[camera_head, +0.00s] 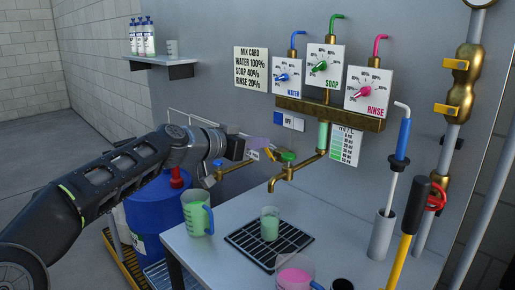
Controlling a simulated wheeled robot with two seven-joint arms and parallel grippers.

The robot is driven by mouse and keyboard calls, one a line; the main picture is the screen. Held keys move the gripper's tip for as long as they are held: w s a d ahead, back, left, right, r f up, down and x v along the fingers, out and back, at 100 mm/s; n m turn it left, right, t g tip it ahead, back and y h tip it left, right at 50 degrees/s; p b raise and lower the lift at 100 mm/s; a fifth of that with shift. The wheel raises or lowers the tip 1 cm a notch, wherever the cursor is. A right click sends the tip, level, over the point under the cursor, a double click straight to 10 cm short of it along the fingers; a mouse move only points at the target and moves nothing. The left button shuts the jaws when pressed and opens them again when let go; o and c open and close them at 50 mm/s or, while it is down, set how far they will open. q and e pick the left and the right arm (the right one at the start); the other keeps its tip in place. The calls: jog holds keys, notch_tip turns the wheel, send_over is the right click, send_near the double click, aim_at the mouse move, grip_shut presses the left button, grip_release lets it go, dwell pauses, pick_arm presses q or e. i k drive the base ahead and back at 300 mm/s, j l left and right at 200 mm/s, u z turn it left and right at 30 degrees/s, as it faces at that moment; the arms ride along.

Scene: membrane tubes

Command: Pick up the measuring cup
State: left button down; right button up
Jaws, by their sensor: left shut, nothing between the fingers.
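A smaller clear cup (269,223) with pale green contents stands on the black drain grate (290,238) below the brass tap (285,176). A clear cup with pink contents (294,274) is at the front, cut by the frame's lower edge. My left arm comes in from the left. My right gripper is out of view.
Three dials on a brass manifold (330,115) hang on the wall behind. A blue drum (160,222) stands left of the bench. A grey tube holder (381,236) and a yellow-handled tool (402,248) stand at the right. A wall shelf (160,62) holds bottles and a small cup.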

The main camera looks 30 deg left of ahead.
aim_at(269, 215)
jog(key=k+j, duration=0.25)
jog(key=k, duration=0.2)
jog(key=k+j, duration=0.25)
jog(key=k, duration=0.25)
